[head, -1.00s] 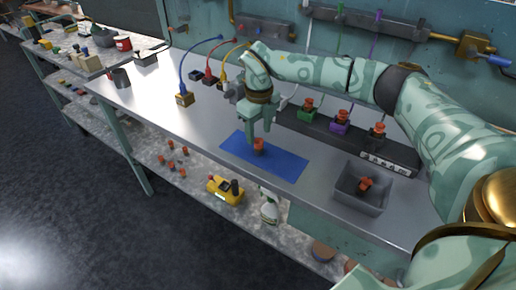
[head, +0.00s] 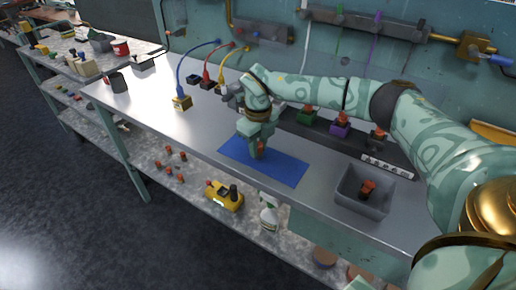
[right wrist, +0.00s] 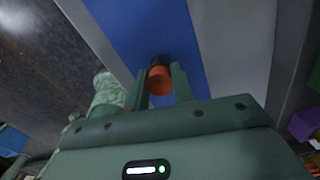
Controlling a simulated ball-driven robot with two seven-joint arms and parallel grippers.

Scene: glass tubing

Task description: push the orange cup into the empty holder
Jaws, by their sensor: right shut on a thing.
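The orange cup (head: 262,147) is at the blue mat on the bench, mostly hidden by my right gripper (head: 258,152). In the right wrist view the orange cup (right wrist: 160,82) has a dark far end and sits between the two fingers of my right gripper (right wrist: 161,84), which is shut on it. Whether it still touches the mat I cannot tell. A dark rail (head: 398,153) behind carries a green holder (head: 307,119), a purple holder (head: 339,130) and a dark holder (head: 377,143), each with an orange piece on top. An empty holder cannot be made out; my arm hides part of the rail. My left gripper is not in view.
The blue mat (head: 285,172) lies near the bench's front edge. A grey tray (head: 350,198) with another orange piece (head: 367,188) stands to its right. A brass-coloured block (head: 182,103) with a blue cable stands to the left.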

